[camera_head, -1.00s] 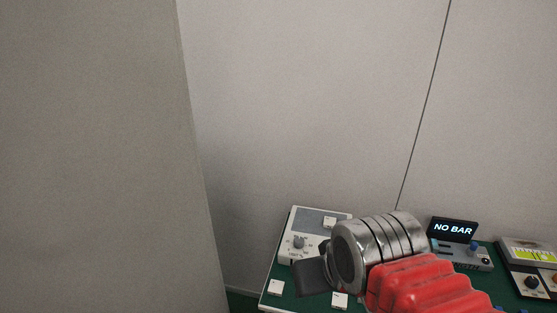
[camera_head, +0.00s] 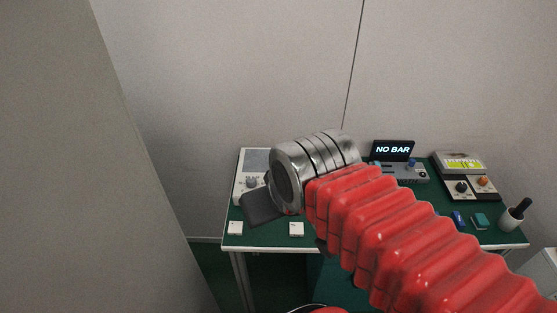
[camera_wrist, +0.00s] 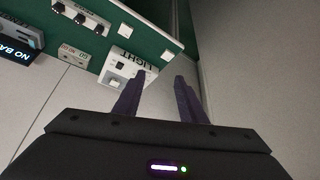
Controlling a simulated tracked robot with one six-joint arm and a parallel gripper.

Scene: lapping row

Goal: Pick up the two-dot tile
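Two small white tiles lie on the green bench top near its front edge in the head view, a left one (camera_head: 235,228) and a right one (camera_head: 296,229). Their marks are too small to read, so I cannot tell which has two dots. In the wrist view, two white tiles lie on the green top, one near the edge (camera_wrist: 167,54) and one farther left (camera_wrist: 125,30). My gripper (camera_wrist: 158,86) is open, its two purple fingers apart with nothing between them. In the head view its dark body (camera_head: 263,208) hangs over the bench's left part.
A white panel marked LIGHT (camera_wrist: 118,66) is close to my fingers in the wrist view. A NO BAR display (camera_head: 393,150), a knobbed box (camera_head: 462,187) and a pen cup (camera_head: 511,219) stand farther right on the bench (camera_head: 265,237). A wall stands behind.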

